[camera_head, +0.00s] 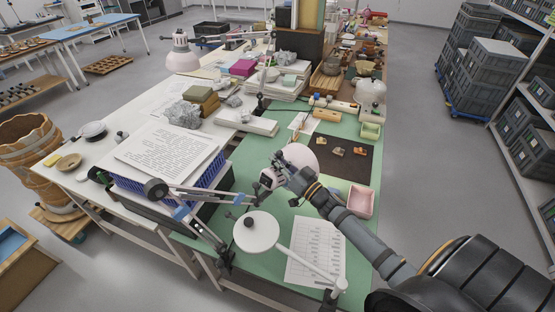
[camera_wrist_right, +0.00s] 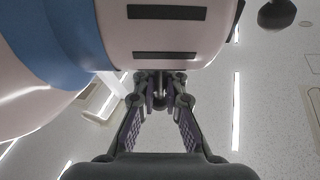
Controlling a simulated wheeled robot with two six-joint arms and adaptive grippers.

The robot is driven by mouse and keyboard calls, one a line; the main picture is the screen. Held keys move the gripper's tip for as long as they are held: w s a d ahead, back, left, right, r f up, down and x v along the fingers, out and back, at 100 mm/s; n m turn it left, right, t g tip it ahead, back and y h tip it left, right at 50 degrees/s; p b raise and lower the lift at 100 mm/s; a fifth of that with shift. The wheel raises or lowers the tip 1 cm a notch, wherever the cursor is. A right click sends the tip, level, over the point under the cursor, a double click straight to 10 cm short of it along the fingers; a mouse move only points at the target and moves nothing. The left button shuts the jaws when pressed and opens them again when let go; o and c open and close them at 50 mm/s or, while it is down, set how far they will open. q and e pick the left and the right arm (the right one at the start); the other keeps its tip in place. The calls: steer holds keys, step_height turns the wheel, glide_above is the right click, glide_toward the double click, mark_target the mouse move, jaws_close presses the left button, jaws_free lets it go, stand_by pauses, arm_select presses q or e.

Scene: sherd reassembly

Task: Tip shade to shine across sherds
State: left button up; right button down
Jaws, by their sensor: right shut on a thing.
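A pinkish-white lamp shade (camera_head: 303,157) hangs over the green mat on a jointed lamp arm (camera_head: 205,192). In the right wrist view the shade (camera_wrist_right: 165,40) fills the top, with dark slots and a blue band. My right gripper (camera_head: 280,168) is at the shade's near left side. In the wrist view its fingers (camera_wrist_right: 160,92) close in at the shade's lower edge; the exact contact is hidden. Several small orange-brown sherds (camera_head: 337,153) lie on a dark brown pad (camera_head: 352,169), right of the shade. My left gripper is not in view.
A pink tray (camera_head: 361,200) lies just right of my right arm. A white round lamp-like head (camera_head: 256,232) and a printed sheet (camera_head: 316,250) are in front. A blue crate (camera_head: 213,187) with papers stands left. Green mat (camera_head: 240,175) shows between them.

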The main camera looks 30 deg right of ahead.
steer(key=c, duration=1.4)
jaws_free()
steer(key=shift+c, duration=0.2)
steer(key=v, duration=1.2)
